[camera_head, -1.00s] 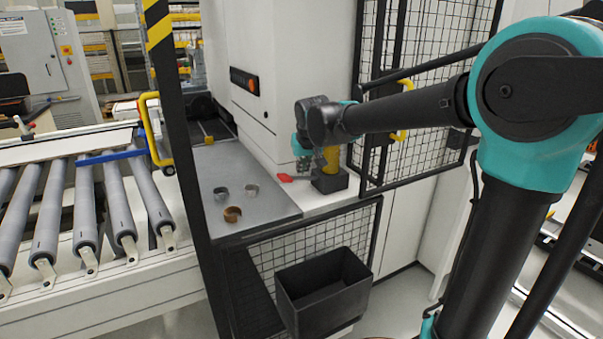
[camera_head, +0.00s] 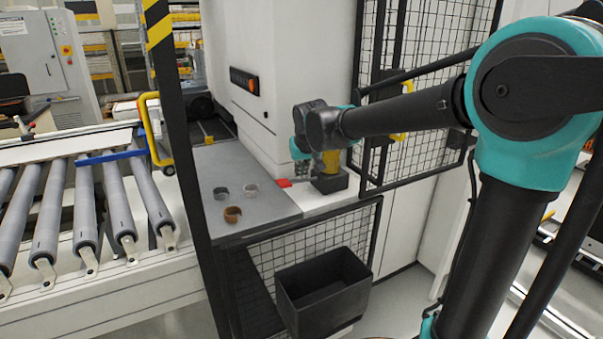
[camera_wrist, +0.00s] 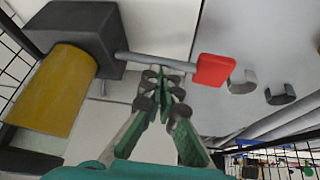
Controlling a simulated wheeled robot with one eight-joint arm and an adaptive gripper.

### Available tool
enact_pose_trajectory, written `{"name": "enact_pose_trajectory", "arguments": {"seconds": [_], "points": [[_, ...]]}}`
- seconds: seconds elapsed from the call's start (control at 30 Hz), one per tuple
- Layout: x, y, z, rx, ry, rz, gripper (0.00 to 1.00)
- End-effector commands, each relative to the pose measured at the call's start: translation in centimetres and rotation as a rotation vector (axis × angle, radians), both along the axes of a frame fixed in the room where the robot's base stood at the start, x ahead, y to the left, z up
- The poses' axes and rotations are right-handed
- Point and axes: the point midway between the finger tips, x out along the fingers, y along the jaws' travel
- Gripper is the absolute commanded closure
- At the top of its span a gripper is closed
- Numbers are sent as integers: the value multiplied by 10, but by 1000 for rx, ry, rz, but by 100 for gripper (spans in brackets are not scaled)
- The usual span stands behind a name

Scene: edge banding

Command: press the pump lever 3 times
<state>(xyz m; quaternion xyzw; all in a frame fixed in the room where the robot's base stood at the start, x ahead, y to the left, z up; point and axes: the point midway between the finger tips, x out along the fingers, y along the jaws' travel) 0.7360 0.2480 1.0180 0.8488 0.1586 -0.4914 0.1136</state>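The pump has a black block base (camera_head: 331,183) and a yellow cylinder (camera_head: 332,161). It stands on the white ledge beside the machine. Its lever is a thin grey rod (camera_wrist: 140,60) that ends in a red handle (camera_wrist: 214,70). The handle also shows in the head view (camera_head: 283,183), left of the pump. My gripper (camera_wrist: 164,79) has its green fingers drawn together at the rod, between the block and the red handle. It holds nothing that I can see. Whether the fingertips touch the rod is not clear. In the head view my arm partly hides the pump.
Two grey rings (camera_head: 221,193) and a brown ring (camera_head: 232,214) sit on the grey table (camera_head: 262,208) left of the lever. Mesh fence panels (camera_head: 420,150) stand at the right. A roller conveyor (camera_head: 85,205) is at the left.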

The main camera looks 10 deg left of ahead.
Motion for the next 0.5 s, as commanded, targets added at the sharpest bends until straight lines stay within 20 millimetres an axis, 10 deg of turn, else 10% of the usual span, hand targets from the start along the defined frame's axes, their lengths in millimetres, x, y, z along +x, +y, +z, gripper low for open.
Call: {"name": "enact_pose_trajectory", "arguments": {"seconds": [0.5], "points": [[-1,3,-5,1,-1,1,100]]}}
